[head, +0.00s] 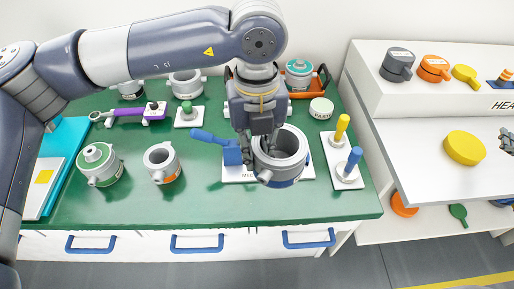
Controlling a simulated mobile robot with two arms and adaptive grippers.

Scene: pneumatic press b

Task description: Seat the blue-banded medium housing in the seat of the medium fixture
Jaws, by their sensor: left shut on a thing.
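The medium housing (290,168) is a grey open-topped ring with a blue band low on its side and a stub facing the front. My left gripper (268,150) points down and is shut on the housing's left wall. The medium fixture (236,176) is a white plate with a blue clamp and handle (232,154) at its left. The housing is over the plate, overlaps its front edge in the view and hides the seat. I cannot tell how far above the seat it is. Part of my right gripper (507,140) shows at the right edge; its jaws are unclear.
A green-banded housing (100,165) and an orange-banded housing (162,163) stand on the green table to the left. A plate with yellow and blue pegs (346,172) stands close right of the fixture. An orange tray (310,90) is behind. The table's front strip is clear.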

